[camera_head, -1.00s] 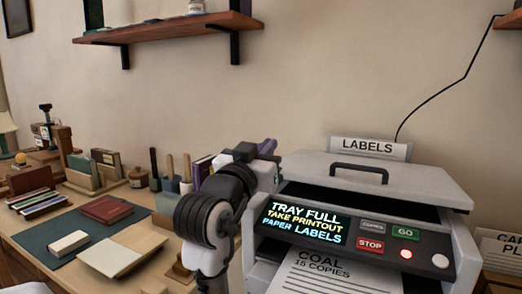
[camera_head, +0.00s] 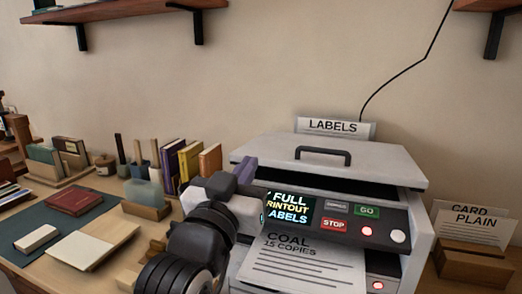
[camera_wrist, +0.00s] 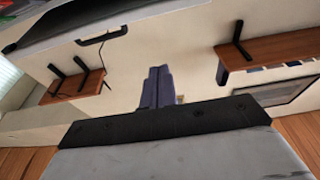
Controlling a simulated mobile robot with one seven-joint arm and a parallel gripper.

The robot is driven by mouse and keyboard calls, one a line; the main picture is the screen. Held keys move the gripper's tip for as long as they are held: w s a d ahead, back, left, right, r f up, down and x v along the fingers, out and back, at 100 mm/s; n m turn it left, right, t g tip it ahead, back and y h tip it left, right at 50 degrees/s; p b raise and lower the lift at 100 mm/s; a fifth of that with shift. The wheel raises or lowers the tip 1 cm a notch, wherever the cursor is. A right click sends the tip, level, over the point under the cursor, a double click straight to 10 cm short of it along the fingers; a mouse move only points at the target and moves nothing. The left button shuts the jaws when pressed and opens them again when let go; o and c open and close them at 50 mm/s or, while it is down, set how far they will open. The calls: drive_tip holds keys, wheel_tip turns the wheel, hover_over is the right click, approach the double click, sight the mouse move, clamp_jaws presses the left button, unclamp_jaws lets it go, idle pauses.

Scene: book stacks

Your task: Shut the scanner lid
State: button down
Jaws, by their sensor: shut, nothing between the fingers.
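The scanner lid (camera_head: 375,165) is a pale grey slab with a black handle (camera_head: 323,153) on top of the copier (camera_head: 415,255). A dark gap shows between the lid and the body below. My gripper (camera_head: 246,170) is shut and empty, at the lid's front left edge, overlapping it in the picture; I cannot tell whether they touch. My arm hides the left part of the screen (camera_head: 290,207). In the wrist view, the shut purple fingers (camera_wrist: 157,88) point at the wall, and the lid (camera_wrist: 60,30) with its handle shows at upper left.
A printed sheet (camera_head: 305,262) lies in the copier's front tray. A LABELS sign (camera_head: 335,127) stands behind. Books (camera_head: 190,160) and a desk with a notebook (camera_head: 95,240) are left. A card holder (camera_head: 475,262) stands right. Shelves (camera_head: 130,8) hang above.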

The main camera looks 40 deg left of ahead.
drive_tip(key=w+p, duration=0.1)
drive_tip(key=p, duration=0.2)
wheel_tip(320, 180, up, 3)
drive_tip(key=p, duration=1.2)
hover_over(264, 159)
drive_tip(key=s+d, duration=0.1)
drive_tip(key=f, duration=0.3)
drive_tip(key=shift+s+d+f+b, duration=0.1)
drive_tip(key=shift+s+f+b, duration=0.2)
drive_tip(key=shift+s+b, duration=0.1)
drive_tip(key=shift+f, duration=0.55)
drive_tip(key=f+b, duration=0.3)
drive_tip(key=f, duration=0.1)
drive_tip(key=shift+s+d+b, duration=0.1)
drive_tip(key=shift+s+b, duration=0.15)
drive_tip(key=shift+b, duration=0.1)
drive_tip(key=shift+s+r, duration=0.1)
